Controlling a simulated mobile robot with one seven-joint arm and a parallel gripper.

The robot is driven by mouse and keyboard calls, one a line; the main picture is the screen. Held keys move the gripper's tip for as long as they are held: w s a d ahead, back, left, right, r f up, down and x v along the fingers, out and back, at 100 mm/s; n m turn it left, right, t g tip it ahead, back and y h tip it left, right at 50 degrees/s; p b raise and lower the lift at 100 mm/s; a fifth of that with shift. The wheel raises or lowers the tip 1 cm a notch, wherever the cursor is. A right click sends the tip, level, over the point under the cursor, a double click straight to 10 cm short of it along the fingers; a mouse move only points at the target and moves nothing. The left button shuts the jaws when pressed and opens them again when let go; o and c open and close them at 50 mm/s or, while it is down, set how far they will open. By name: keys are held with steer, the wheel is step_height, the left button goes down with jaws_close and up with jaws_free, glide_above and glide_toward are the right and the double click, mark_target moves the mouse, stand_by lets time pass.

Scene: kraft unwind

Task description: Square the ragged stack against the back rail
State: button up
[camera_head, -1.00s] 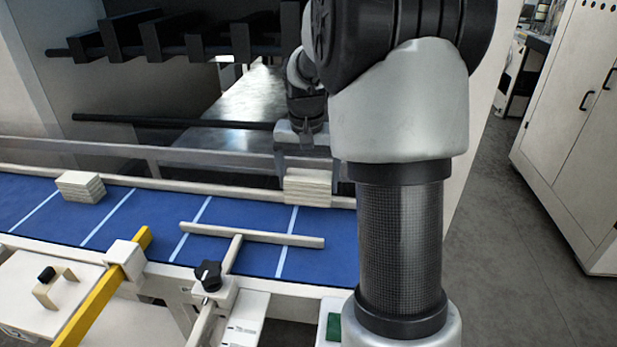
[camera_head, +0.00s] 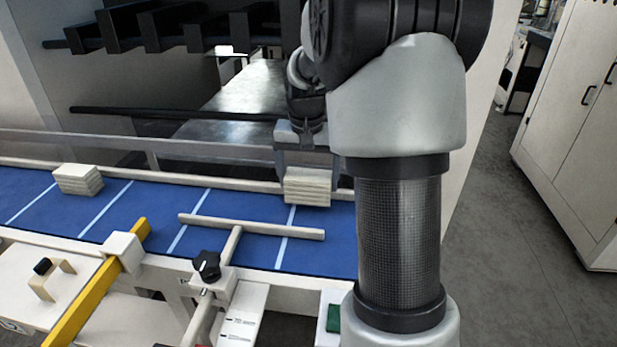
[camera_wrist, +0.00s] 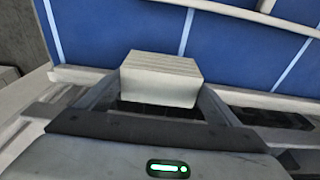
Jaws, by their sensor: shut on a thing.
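A cream layered stack (camera_head: 307,187) stands on the blue belt (camera_head: 150,215) by the back rail (camera_head: 225,183), at the right near my arm. My gripper (camera_head: 307,172) comes down over it from behind, with a finger at each side, shut on the stack. The stack also shows between the fingers in the wrist view (camera_wrist: 160,78); its layers look fairly even there. The right finger is partly hidden in the head view. A second cream stack (camera_head: 78,180) sits farther left on the belt near the back rail, with slightly uneven layers.
A cream T-shaped bar (camera_head: 250,228) with a black knob (camera_head: 207,265) reaches over the belt's front side. A yellow bar (camera_head: 100,280) stands at the front left. Dark machine bars (camera_head: 160,32) overhang behind the belt. White cabinets (camera_head: 575,130) stand at the right.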

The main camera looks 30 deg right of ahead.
steer(key=shift+s+a+b, duration=0.3)
steer(key=shift+s+a, duration=0.15)
steer(key=shift+s, duration=0.2)
stand_by(0.8)
steer(key=o, duration=1)
steer(key=shift+f, duration=0.1)
step_height(320, 180, up, 17)
steer(key=s+a+p, duration=0.1)
steer(key=s+a, duration=0.1)
steer(key=s+a+n+t+p, duration=0.1)
steer(key=s+a+n, duration=0.1)
steer(key=s, duration=0.4)
steer(key=s+a+f+n+t+p, duration=0.1)
steer(key=s+a+n, duration=0.1)
steer(key=s+a, duration=0.3)
steer(key=s+a+f+n+t+y+p, duration=0.1)
steer(key=s+a, duration=0.3)
steer(key=s, duration=0.4)
steer(key=shift+s+a+n+t+p, duration=0.25)
steer(key=shift+s+n+t+p, duration=0.25)
steer(key=shift+n, duration=0.4)
